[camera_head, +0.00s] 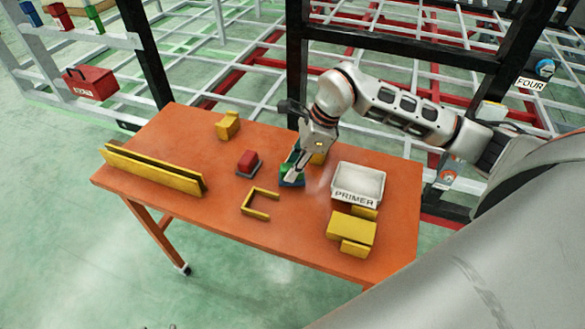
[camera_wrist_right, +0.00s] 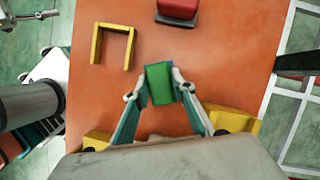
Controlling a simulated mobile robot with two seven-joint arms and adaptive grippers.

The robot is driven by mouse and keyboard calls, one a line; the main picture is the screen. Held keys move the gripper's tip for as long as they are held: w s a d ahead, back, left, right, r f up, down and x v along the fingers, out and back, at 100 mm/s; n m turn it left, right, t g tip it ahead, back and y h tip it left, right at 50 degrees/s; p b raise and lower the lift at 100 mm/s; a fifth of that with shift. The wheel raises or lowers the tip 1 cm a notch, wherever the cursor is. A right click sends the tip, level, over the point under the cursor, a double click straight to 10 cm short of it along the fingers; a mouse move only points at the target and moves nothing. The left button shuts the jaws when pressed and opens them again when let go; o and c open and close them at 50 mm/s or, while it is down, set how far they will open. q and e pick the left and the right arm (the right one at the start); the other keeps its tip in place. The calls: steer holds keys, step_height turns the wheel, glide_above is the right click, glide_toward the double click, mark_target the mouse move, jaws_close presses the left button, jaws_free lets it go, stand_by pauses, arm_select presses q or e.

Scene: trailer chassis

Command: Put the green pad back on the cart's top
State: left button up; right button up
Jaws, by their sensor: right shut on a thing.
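The green pad (camera_wrist_right: 160,84), with a blue edge, sits between the fingertips of my right gripper (camera_wrist_right: 161,92) in the right wrist view. In the head view, my right gripper (camera_head: 294,174) points down at the middle of the orange cart top (camera_head: 215,209) and is shut on the pad, which is partly hidden by the fingers. The pad is at or just above the top; I cannot tell whether it touches. A grey part that looks like my left gripper (camera_wrist_right: 36,16) shows small at the upper left of the wrist view; its jaws are unclear.
A red block (camera_head: 248,161) on a grey base and a yellow U-shaped frame (camera_head: 261,202) lie left of the gripper. A white PRIMER bin (camera_head: 357,184) and yellow blocks (camera_head: 351,228) stand right. A long yellow rail (camera_head: 152,170) lies left. Chassis bars stand behind.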

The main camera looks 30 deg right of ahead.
steer(key=shift+f, duration=0.45)
steer(key=shift+f, duration=0.15)
steer(key=o, duration=1)
steer(key=v, duration=1.2)
steer(key=shift+s, duration=0.1)
